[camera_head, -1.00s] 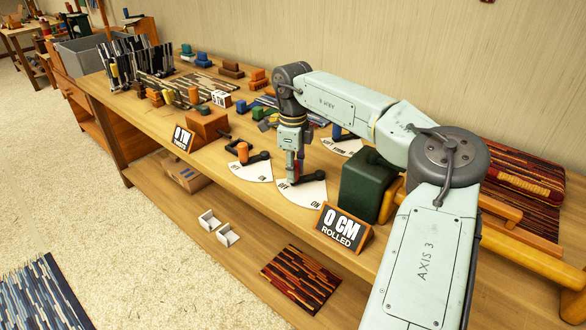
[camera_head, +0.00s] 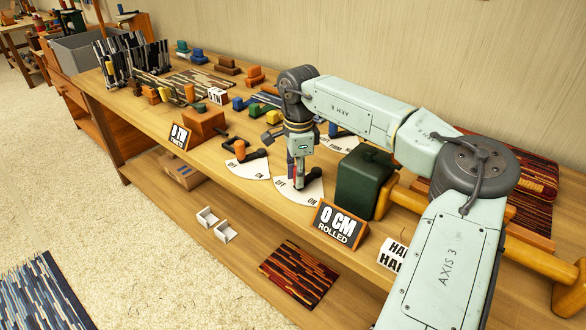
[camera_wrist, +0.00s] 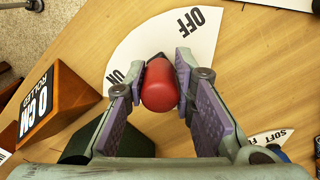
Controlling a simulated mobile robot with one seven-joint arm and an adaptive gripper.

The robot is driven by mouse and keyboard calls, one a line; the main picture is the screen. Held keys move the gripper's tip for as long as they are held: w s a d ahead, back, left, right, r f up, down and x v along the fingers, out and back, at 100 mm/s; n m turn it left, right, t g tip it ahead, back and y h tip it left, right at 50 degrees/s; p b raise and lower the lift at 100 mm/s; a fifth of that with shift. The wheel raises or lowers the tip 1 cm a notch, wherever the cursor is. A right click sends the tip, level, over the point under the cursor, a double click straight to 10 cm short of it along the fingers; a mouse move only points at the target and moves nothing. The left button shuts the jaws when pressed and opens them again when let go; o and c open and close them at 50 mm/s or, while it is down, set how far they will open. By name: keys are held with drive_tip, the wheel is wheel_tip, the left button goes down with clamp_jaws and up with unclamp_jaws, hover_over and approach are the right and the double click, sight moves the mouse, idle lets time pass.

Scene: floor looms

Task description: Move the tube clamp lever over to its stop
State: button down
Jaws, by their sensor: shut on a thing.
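A lever with a black arm and a red knob (camera_wrist: 160,87) stands over a white fan-shaped dial plate (camera_head: 291,195) marked OFF and ON. My gripper (camera_head: 297,178) reaches down over the plate, and in the wrist view its purple-padded fingers (camera_wrist: 170,85) are shut on the red knob from both sides. The knob hides part of the plate, with the ON mark (camera_wrist: 117,77) close to its left and the OFF mark (camera_wrist: 197,20) farther off at upper right. The lever's pivot is mostly hidden in the wrist view.
A similar lever with an orange knob (camera_head: 240,148) stands left of my gripper. A blue-knobbed lever (camera_head: 335,130) is behind. A dark green box (camera_head: 362,182) and the "0 CM ROLLED" sign (camera_head: 339,224) stand close at right.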

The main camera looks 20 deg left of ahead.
drive_tip(key=d+n, duration=0.2)
drive_tip(key=n, duration=0.1)
drive_tip(key=shift+s+d+n, duration=0.25)
drive_tip(key=shift+s+n, duration=0.05)
drive_tip(key=shift+d+n, duration=0.95)
drive_tip(key=shift+n, duration=0.45)
drive_tip(key=shift+w, duration=0.1)
drive_tip(key=c, duration=1.4)
unclamp_jaws()
drive_tip(key=shift+o, duration=0.3)
drive_tip(key=shift+r, duration=0.1)
wheel_tip(320, 180, up, 12)
